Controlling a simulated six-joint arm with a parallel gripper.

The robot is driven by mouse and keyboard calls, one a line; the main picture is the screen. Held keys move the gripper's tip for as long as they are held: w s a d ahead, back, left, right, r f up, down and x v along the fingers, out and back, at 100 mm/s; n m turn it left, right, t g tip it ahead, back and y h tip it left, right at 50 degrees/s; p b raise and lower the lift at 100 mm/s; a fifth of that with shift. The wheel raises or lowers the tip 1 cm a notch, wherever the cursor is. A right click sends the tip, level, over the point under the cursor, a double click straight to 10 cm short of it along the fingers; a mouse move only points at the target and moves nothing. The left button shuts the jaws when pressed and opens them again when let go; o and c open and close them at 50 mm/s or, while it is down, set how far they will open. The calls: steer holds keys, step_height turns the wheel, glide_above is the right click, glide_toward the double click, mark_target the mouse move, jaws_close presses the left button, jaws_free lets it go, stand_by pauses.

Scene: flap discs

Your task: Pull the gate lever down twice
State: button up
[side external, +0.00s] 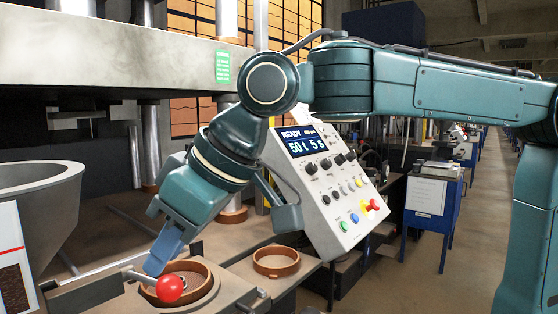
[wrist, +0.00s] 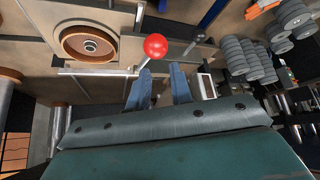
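The gate lever is a thin grey rod ending in a red ball knob (side external: 169,288). In the side view it runs rightward in front of a round brown ring. In the wrist view the knob (wrist: 155,45) sits just beyond my fingertips, nearer the left finger. My gripper (wrist: 161,70) has two blue fingers with a clear gap between them, and nothing shows held there. In the side view my gripper (side external: 155,266) points down just above and left of the knob, close to the rod. One finger hides the other there, and whether it touches the lever is unclear.
A brown ring (side external: 275,261) lies on the bench to the right. A tilted control panel (side external: 325,185) reading READY stands close behind my wrist. A grey hopper (side external: 40,205) is at left. Several stacked grey discs (wrist: 240,58) show at right in the wrist view.

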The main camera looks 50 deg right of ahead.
mark_target(175, 300)
step_height(175, 300, down, 10)
stand_by(2.0)
steer(key=shift+s+r, duration=0.1)
steer(key=shift+r, duration=0.05)
steer(key=shift+r, duration=5.25)
steer(key=shift+f, duration=0.15)
step_height(175, 300, down, 10)
steer(key=shift+f, duration=0.15)
